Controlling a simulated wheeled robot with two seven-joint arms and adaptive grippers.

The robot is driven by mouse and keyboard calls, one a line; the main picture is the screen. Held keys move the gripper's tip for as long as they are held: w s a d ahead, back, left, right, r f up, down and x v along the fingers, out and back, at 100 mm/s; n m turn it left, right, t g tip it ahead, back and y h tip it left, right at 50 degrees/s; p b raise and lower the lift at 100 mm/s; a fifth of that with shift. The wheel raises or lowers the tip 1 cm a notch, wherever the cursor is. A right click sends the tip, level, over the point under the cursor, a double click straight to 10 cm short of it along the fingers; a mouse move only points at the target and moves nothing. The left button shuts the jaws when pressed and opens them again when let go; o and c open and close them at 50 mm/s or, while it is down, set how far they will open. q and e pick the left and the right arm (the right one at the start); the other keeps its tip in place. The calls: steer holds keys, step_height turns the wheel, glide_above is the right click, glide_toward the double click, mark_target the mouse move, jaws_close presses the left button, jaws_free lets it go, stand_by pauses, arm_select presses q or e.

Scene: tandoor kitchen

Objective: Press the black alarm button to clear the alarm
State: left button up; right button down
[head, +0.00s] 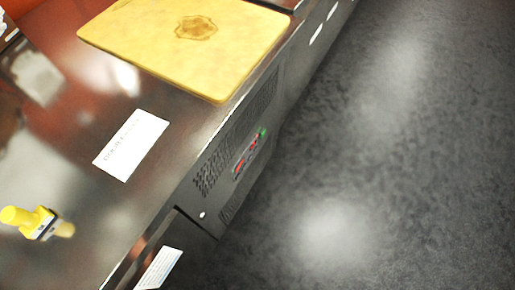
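A dark control panel (248,152) is set in the vertical front face of the counter, beside a perforated vent. Small red marks and a green spot at its upper right end show on it. It is too small and slanted to tell a black alarm button from the dark face around it. A small white dot (202,215) shows lower on the same face. Neither of my grippers is in view.
The shiny dark counter (75,195) fills the left side. On it are a yellow board (150,40) with a brown mark, a white card (131,145) and a yellow-topped object (40,222). A white label (160,268) shows at the bottom. Open dark floor (400,150) lies right.

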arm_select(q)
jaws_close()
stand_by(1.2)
